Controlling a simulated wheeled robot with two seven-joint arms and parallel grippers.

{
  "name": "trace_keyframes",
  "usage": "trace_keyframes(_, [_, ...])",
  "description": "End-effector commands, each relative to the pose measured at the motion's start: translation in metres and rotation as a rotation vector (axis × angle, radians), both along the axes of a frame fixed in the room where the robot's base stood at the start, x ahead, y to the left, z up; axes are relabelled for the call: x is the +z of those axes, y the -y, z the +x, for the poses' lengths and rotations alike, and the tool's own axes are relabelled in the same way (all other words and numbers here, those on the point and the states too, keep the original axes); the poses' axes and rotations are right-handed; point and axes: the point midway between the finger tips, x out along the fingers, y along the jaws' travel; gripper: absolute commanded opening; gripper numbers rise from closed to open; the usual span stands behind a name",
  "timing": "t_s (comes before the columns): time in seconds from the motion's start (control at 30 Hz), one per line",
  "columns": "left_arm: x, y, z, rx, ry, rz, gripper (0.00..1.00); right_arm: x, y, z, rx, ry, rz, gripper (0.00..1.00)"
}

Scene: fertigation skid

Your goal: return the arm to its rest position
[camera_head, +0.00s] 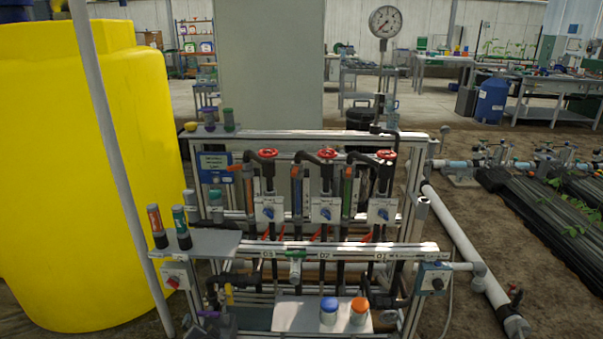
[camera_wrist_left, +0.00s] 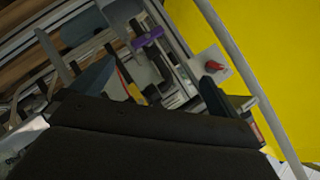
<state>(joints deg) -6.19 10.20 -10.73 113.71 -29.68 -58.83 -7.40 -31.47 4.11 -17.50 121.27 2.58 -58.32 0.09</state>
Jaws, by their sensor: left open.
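My left gripper (camera_wrist_left: 150,88) shows only in the left wrist view. Its wide dark body fills the bottom of that picture, and its two fingers stand apart with no object held between them. The view is tilted and shows parts of the skid beyond the fingers, including a purple handle (camera_wrist_left: 147,38) and a red switch (camera_wrist_left: 215,67). Neither of my arms shows in the head view. My right gripper is in neither view. I cannot tell whether the left fingers touch anything.
The skid frame (camera_head: 330,247) with red-handled valves (camera_head: 326,154) stands ahead. A yellow tank (camera_head: 80,170) is at left, behind a grey pole (camera_head: 112,140). Blue-capped (camera_head: 328,310) and orange-capped (camera_head: 359,311) jars stand on a low shelf. Floor at right has a white pipe (camera_head: 465,245).

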Motion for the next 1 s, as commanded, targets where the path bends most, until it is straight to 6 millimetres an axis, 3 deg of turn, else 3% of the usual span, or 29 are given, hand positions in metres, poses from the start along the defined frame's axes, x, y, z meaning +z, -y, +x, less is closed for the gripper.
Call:
trace_keyframes(0.17, [0.033,0.036,-0.070,0.105,-0.189,-0.288,1.00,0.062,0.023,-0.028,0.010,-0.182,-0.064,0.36])
trace_keyframes(0.33, [0.075,0.082,-0.158,0.127,-0.404,-0.504,1.00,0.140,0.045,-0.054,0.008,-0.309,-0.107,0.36])
trace_keyframes(0.5, [0.122,0.116,-0.227,0.091,-0.532,-0.625,1.00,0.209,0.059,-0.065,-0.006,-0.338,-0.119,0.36])
trace_keyframes(0.6, [0.148,0.128,-0.258,0.073,-0.563,-0.673,1.00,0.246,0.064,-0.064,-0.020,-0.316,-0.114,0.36])
trace_keyframes(0.8, [0.178,0.139,-0.312,0.093,-0.633,-0.708,1.00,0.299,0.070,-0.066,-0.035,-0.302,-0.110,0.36])
trace_keyframes(1.0, [0.184,0.143,-0.352,0.122,-0.704,-0.718,1.00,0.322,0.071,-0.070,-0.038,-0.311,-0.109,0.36])
